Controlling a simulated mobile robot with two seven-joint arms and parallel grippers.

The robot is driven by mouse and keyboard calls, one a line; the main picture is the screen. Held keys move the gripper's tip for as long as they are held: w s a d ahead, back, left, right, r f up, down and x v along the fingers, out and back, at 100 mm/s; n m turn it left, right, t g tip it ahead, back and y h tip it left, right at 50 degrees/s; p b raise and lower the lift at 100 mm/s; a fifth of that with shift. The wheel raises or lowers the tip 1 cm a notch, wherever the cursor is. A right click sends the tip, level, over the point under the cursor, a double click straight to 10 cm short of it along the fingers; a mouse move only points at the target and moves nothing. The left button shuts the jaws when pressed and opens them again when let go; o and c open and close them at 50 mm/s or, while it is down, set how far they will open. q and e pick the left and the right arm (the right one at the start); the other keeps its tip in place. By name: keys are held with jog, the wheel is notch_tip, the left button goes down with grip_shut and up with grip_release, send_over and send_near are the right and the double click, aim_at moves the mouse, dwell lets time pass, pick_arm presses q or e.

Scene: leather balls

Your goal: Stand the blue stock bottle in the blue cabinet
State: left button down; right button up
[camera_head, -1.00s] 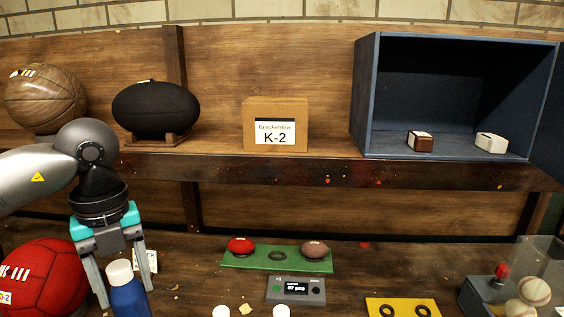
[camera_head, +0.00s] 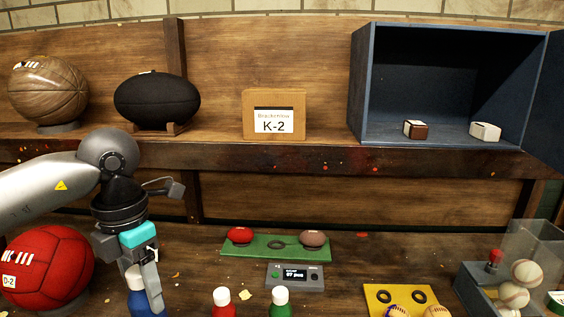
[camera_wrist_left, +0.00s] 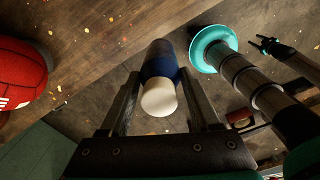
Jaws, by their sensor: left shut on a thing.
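The blue stock bottle (camera_head: 141,304) stands at the bottom left of the head view, partly hidden by my left gripper (camera_head: 150,292). The left wrist view shows the bottle's blue body (camera_wrist_left: 161,62) and white cap between the two fingers of my left gripper (camera_wrist_left: 160,100), which is shut on it. The bottle's base is out of the head view. The blue cabinet (camera_head: 361,88) is on the shelf at the upper right with its door (camera_head: 545,110) swung open to the right. My right gripper cannot be made out.
A brown-and-white box (camera_head: 415,130) and a white box (camera_head: 485,132) sit in the cabinet; its left floor is clear. A carton (camera_head: 273,101) stands left of it. A red bottle (camera_head: 222,303), green bottle (camera_head: 280,303) and red ball (camera_head: 45,268) are near the gripper.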

pick_arm(q)
jog(key=d+f+m+b, duration=0.2)
jog(key=d+f+m, duration=0.15)
jog(key=m, duration=1.15)
jog(key=d+f+m+b, duration=0.2)
jog(key=f+m+b, duration=0.15)
jog(key=m, duration=1.15)
jog(key=s+f, duration=0.3)
jog(key=s, duration=0.3)
jog(key=shift+d+p, duration=0.15)
jog(key=shift+p, duration=0.25)
jog(key=shift+s+f, duration=0.15)
jog(key=shift+f, duration=0.05)
jog(key=shift+d, duration=0.1)
